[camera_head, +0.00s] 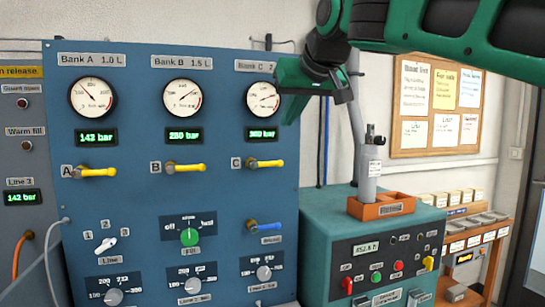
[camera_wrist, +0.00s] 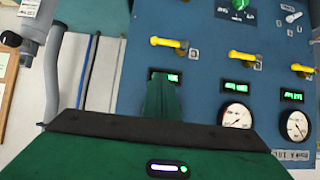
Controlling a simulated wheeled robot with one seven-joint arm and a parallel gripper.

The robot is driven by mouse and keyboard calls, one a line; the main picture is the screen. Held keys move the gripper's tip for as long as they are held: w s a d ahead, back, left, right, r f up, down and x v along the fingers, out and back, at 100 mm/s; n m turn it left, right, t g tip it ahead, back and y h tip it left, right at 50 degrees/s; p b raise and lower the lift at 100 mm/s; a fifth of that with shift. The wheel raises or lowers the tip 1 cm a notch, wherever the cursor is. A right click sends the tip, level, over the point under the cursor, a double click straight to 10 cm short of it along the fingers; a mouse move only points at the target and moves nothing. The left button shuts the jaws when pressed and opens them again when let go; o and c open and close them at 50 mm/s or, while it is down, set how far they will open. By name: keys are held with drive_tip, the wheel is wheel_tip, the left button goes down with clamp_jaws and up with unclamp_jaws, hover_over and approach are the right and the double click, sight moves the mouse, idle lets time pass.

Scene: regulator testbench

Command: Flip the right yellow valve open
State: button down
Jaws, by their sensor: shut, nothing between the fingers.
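Three yellow valve handles sit in a row on the blue panel (camera_head: 130,60), under gauges and green displays. The right yellow valve, marked C (camera_head: 268,163), has its handle lying horizontal and pointing right; it also shows in the upside-down wrist view (camera_wrist: 168,42). The middle valve B (camera_head: 188,167) and left valve A (camera_head: 98,172) are horizontal too. My green gripper (camera_head: 289,119) is shut and empty, in front of the panel's right edge beside the Bank C gauge, above valve C in the picture. In the wrist view its fingers (camera_wrist: 161,84) cover part of the Bank C display, apart from the valve.
A blue handle (camera_head: 264,227) lies below valve C. To the right stands a teal cabinet (camera_head: 330,222) with an orange tray (camera_head: 382,210) holding a grey cylinder (camera_head: 370,175). Blue and grey hoses run beside the panel. The space before valve C looks clear.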

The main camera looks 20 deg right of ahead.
hover_over(268, 164)
drive_tip(key=s+d, duration=0.2)
wheel_tip(268, 164, down, 6)
drive_tip(key=shift+a+f, duration=0.2)
drive_tip(key=shift+f, duration=1.6)
